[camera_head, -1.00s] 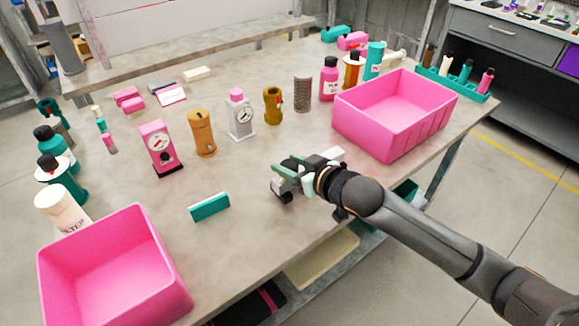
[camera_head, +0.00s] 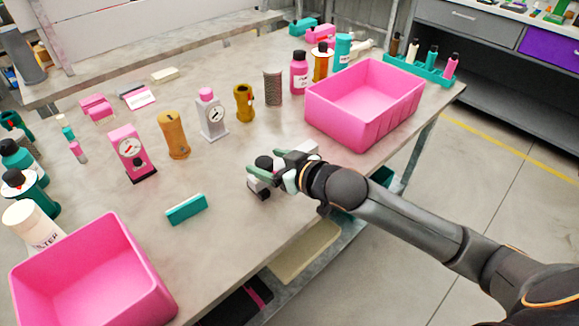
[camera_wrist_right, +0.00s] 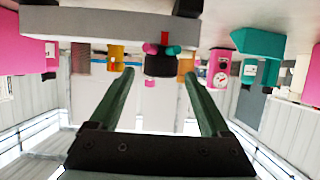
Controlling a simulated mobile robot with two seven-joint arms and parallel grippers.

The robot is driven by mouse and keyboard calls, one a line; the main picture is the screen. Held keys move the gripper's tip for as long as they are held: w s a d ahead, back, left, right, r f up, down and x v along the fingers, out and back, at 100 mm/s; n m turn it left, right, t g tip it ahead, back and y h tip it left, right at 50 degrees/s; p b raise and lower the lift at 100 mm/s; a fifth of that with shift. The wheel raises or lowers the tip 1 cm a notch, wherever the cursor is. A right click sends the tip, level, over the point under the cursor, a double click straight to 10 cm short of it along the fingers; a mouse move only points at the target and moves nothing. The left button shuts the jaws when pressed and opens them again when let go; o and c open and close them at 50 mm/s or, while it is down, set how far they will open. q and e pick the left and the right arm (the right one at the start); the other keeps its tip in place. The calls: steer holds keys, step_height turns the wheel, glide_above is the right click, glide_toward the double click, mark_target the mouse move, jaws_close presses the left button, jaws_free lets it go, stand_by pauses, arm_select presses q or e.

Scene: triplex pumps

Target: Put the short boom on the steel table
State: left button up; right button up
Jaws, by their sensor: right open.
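I cannot tell for certain which thing is the short boom. My right gripper (camera_head: 272,178) is low over the near right part of the grey table (camera_head: 235,235). Its green fingers are spread apart, and in the right wrist view the gripper (camera_wrist_right: 160,85) shows a gap between them. A dark round part (camera_head: 264,162) shows at the fingers in the head view. A grey bar (camera_wrist_right: 110,24) crosses the upper left of the wrist view, beyond the fingertips. I cannot tell whether anything touches the fingers. My left gripper is out of view.
A pink bin (camera_head: 365,120) stands right of the gripper; another pink bin (camera_head: 90,285) is at front left. A teal block (camera_head: 187,208) lies left of the gripper. Bare table lies between the block and gripper.

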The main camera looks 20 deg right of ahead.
steer(key=v, duration=1)
